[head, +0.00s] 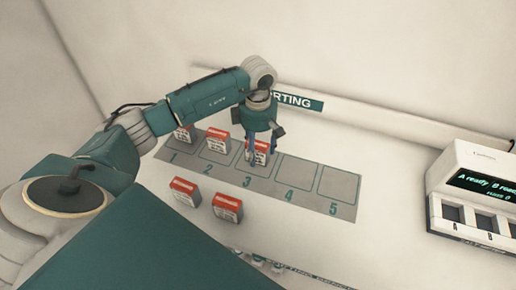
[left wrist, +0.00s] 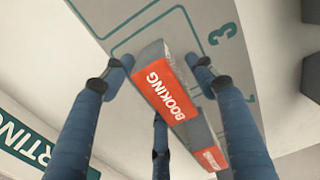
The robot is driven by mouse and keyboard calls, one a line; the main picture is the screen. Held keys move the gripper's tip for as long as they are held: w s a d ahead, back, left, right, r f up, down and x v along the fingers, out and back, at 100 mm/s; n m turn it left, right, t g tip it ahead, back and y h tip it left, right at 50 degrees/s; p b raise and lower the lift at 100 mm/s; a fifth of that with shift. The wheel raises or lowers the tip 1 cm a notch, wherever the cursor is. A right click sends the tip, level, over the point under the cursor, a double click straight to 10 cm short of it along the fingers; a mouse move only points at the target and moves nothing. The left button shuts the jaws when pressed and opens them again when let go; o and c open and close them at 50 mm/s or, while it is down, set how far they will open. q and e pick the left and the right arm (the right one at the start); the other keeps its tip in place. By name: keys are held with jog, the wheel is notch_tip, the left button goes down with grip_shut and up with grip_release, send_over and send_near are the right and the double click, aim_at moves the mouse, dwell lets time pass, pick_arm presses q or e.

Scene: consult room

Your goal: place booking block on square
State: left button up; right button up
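The booking block (left wrist: 168,92), orange-red with white lettering and grey sides, lies between the fingers of my left gripper in the left wrist view. In the head view a red and white block (head: 260,158) stands at square 3 of the grey numbered strip (head: 322,203), partly hidden by my left gripper (head: 262,148). The gripper points down with its fingers around this block. The fingertips are close to its sides, but I cannot tell whether they press on it. My right gripper is not in view.
Similar blocks stand at square 1 (head: 184,134) and square 2 (head: 217,141). Two more blocks (head: 185,191) (head: 227,207) stand in front of the strip. Squares 4 and 5 are bare. A white device with a dark display (head: 485,185) stands at the right.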

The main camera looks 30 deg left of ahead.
pick_arm(q)
jog(key=shift+r, duration=0.15)
notch_tip(320, 180, up, 11)
jog(key=b, duration=0.3)
jog(key=shift+r, duration=0.5)
